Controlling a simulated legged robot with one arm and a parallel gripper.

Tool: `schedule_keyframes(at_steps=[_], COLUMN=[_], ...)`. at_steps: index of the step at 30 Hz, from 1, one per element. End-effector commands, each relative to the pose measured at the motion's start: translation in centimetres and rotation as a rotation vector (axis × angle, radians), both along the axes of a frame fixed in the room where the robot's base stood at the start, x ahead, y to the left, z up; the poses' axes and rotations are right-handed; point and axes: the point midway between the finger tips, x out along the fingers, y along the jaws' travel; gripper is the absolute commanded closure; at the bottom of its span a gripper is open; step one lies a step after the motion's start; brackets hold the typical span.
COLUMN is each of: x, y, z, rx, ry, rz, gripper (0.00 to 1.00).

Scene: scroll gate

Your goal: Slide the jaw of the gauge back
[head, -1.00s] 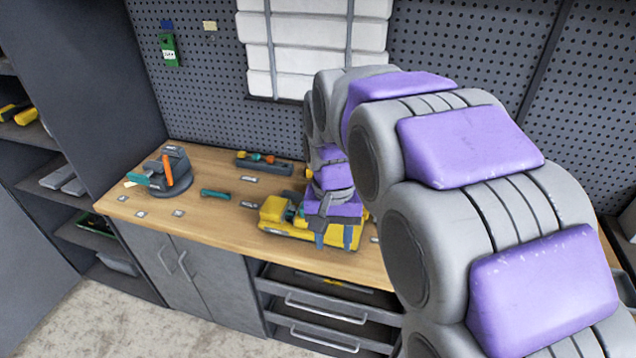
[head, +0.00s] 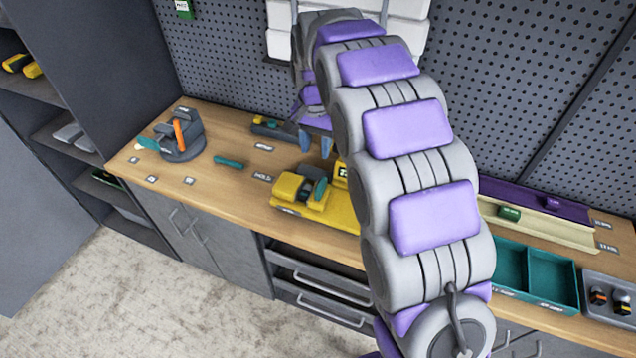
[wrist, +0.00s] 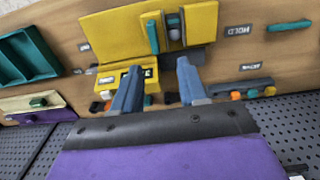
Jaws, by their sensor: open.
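The yellow gauge (head: 345,217) sits on the wooden workbench, partly hidden behind my arm in the head view. It has a raised yellow block and a teal jaw (head: 320,189) with a dark part beside it. In the wrist view the gauge (wrist: 108,40) is at the top centre, with its upright teal jaw (wrist: 153,36) next to a dark gap. My gripper (head: 315,146) is above and behind the gauge, apart from the jaw. In the wrist view my gripper (wrist: 158,82) has its two blue-grey fingers spread with nothing between them.
A grey round fixture (head: 183,140) with an orange part stands at the left. A teal bar (head: 229,162) lies nearer the gauge. A dark tool tray (head: 268,128) is at the back. Teal bins (head: 540,283) and long trays (head: 540,202) are at the right. A pegboard wall stands behind.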

Motion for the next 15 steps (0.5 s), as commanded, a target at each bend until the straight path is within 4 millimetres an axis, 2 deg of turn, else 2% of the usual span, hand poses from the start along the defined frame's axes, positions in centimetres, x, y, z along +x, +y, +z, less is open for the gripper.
schedule_keyframes(at_steps=[1,7,15], x=[-0.1,-0.2,-0.1], y=[-0.2,-0.9,-0.3], z=[-1.3,-5.2,-10.6], rx=[0.0,0.004,-0.002], ry=[0.008,0.008,0.007], rz=[-0.002,0.0,-0.001], gripper=[0.57,0.57,0.57])
